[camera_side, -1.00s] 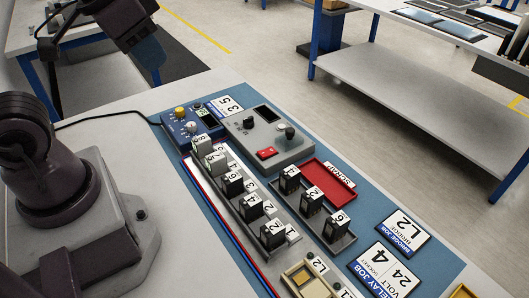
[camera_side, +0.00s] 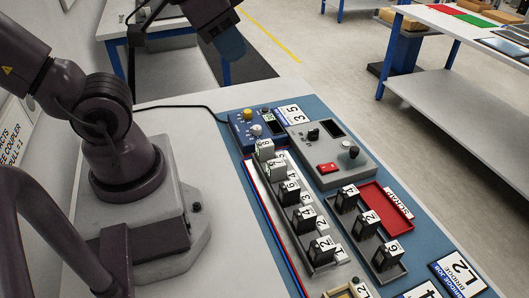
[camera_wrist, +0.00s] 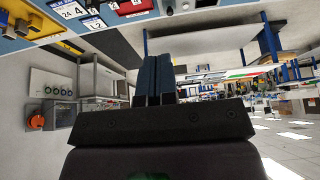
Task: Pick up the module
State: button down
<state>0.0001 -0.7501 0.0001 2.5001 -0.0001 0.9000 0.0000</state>
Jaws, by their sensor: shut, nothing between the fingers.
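My gripper (camera_side: 230,48) is raised beyond the far edge of the bench, above the floor and well away from the modules. In the wrist view its two dark blue fingers (camera_wrist: 152,78) are together with nothing between them. A dark tray beside the rail holds three black modules, marked 4 (camera_side: 345,200), 2 (camera_side: 366,222) and 6 (camera_side: 386,257).
A grey control box (camera_side: 327,150) with a red switch and a blue meter box (camera_side: 256,128) stand at the far end of the mat. A red scrap tray (camera_side: 382,207) is beside the dark tray.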

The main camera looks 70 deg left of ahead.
jog(key=c, duration=0.5)
grip_release()
jog(key=m+g+y, duration=0.5)
jog(key=m+g, duration=0.1)
jog(key=m, duration=1.2)
send_near(265, 143)
jog(key=shift+h, duration=0.3)
jog(key=x, duration=0.5)
jog(key=shift+s, duration=0.15)
jog(key=shift+x, duration=2.7)
